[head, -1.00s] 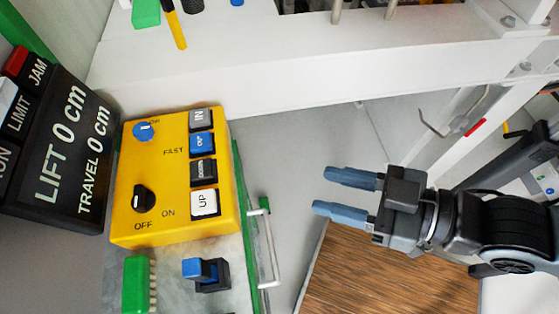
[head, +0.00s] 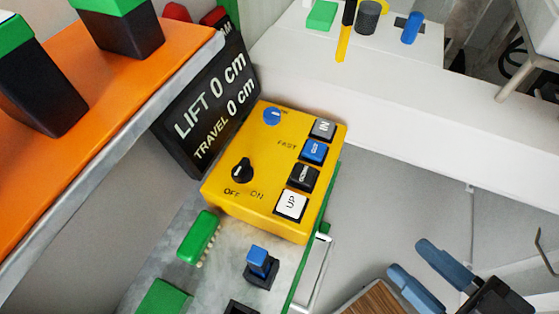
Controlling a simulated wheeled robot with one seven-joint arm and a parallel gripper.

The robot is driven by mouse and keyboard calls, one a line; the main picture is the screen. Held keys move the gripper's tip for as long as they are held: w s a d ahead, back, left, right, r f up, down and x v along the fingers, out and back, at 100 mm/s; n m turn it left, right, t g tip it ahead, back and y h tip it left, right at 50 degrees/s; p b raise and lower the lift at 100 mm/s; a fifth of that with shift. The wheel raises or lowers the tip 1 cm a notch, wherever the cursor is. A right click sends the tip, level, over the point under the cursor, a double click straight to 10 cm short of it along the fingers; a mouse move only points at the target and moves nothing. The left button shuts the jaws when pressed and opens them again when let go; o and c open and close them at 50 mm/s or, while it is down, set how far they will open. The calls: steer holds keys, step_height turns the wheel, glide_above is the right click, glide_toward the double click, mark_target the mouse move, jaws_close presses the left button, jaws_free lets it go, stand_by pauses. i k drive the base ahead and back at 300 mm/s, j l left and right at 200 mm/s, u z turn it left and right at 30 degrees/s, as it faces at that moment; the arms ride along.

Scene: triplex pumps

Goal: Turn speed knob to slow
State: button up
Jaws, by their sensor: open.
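The yellow control box (head: 240,200) stands tilted in the picture at the middle of the head view. Its blue speed knob (head: 272,117) is near the top edge, beside the word FAST; any slow label is too small to read. A black knob (head: 242,170) sits lower, by OFF and ON. Grey IN, blue, black and white UP buttons (head: 291,205) run down its right side. My gripper (head: 425,269) is at the lower right, open and empty, with two blue fingers pointing up-left. It is well apart from the box.
A black display (head: 208,110) reads LIFT 0 cm, TRAVEL 0 cm behind the box. An orange shelf (head: 100,130) with green-topped black blocks fills the left. A white beam (head: 400,120) crosses behind. Grey floor is open between box and gripper.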

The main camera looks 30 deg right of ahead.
mark_target(271, 115)
steer(key=k+u, duration=0.35)
steer(key=u, duration=0.15)
steer(key=k+j+u, duration=0.1)
steer(key=k+u, duration=0.35)
steer(key=i, duration=0.1)
